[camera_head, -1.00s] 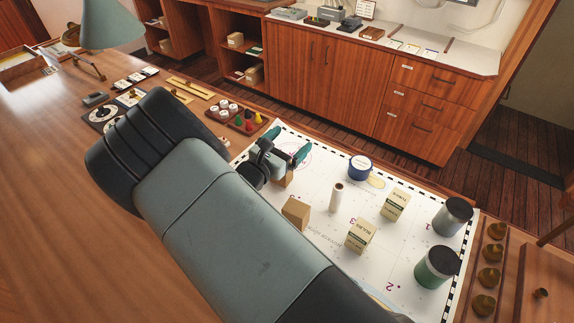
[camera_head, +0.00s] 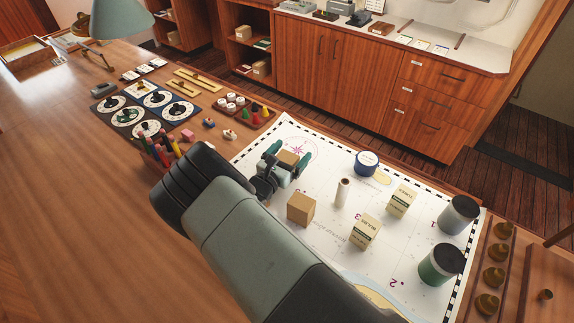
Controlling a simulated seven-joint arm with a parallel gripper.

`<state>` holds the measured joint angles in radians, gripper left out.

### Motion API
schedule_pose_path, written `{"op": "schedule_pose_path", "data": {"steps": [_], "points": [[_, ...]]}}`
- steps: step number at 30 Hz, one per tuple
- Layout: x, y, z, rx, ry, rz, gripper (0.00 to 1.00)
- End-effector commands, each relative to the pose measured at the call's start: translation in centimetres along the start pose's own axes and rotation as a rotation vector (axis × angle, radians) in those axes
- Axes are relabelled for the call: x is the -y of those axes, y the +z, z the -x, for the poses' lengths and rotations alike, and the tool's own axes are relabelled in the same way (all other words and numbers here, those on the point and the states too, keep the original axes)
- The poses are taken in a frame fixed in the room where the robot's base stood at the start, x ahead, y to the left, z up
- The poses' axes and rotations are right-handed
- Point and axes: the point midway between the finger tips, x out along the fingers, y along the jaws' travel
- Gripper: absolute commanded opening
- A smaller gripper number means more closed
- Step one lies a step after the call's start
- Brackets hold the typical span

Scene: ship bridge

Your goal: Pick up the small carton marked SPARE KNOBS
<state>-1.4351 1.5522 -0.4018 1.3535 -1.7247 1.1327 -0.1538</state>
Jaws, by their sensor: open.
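A small plain brown carton (camera_head: 288,159) stands on the white chart (camera_head: 334,150) at its far left part. My gripper (camera_head: 290,154) is open, with one teal finger on each side of this carton; I cannot tell whether either touches it. A larger brown carton (camera_head: 301,208) stands apart, nearer the camera. Two cream cartons with dark print, one (camera_head: 399,201) farther back and one (camera_head: 365,232) nearer, stand to the right. I can read SPARE KNOBS on none of them; the sides of the brown ones that I see are blank.
Two lidded canisters (camera_head: 458,214) (camera_head: 440,264) stand at the chart's right. A tray of small pieces (camera_head: 243,109), dials (camera_head: 128,116) and coloured markers (camera_head: 163,150) lie to the left.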

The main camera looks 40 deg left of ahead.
Motion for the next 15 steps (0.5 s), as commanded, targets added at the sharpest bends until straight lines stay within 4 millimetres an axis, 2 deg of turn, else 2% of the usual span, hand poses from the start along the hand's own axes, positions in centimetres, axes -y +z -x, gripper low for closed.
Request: {"op": "schedule_pose_path", "data": {"steps": [5, 15], "points": [[0.01, -0.01, 0.02, 0.000, 0.000, 0.001, 0.92], [0.01, -0.01, 0.04, -0.001, 0.000, 0.001, 0.40]]}}
